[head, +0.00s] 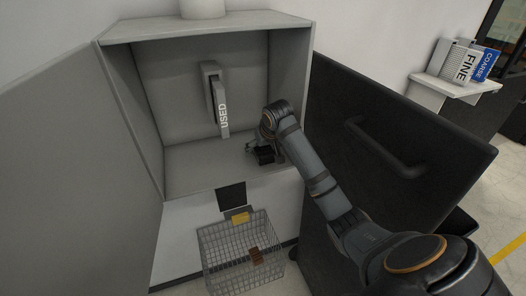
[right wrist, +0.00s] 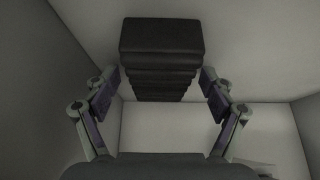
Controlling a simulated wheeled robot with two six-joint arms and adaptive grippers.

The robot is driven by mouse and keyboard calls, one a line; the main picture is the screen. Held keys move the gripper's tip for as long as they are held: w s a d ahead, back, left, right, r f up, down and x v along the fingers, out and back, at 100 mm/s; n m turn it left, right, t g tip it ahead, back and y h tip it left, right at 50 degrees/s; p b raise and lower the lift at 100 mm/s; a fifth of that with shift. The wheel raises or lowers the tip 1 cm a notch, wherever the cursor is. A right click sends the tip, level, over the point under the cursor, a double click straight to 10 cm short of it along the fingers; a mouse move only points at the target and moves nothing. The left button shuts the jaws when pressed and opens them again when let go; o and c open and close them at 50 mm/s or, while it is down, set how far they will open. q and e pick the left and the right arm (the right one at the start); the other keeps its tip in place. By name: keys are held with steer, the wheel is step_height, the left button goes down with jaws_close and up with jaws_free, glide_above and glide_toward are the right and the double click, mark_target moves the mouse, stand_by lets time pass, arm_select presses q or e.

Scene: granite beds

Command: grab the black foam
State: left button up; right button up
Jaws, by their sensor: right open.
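The black foam (right wrist: 162,50) shows in the right wrist view as a dark, ridged block at top centre, lying between the lines of my two fingers. My right gripper (right wrist: 160,95) is open, one finger on each side of it, with gaps between fingers and block. In the head view my right gripper (head: 255,148) is inside the grey cabinet (head: 205,150), low at the right. A dark shape beside its fingers there is too small to tell as foam or finger. My left gripper is not in view.
A holder with a grey piece marked USED (head: 222,110) hangs on the cabinet's back wall. An open black door with a handle (head: 385,150) stands right of my arm. FINE and COARSE packs (head: 467,65) stand on a shelf far right.

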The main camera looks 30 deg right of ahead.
steer(key=shift+f, duration=0.2)
steer(key=c, duration=1)
steer(key=shift+o, duration=0.2)
steer(key=shift+r, duration=0.1)
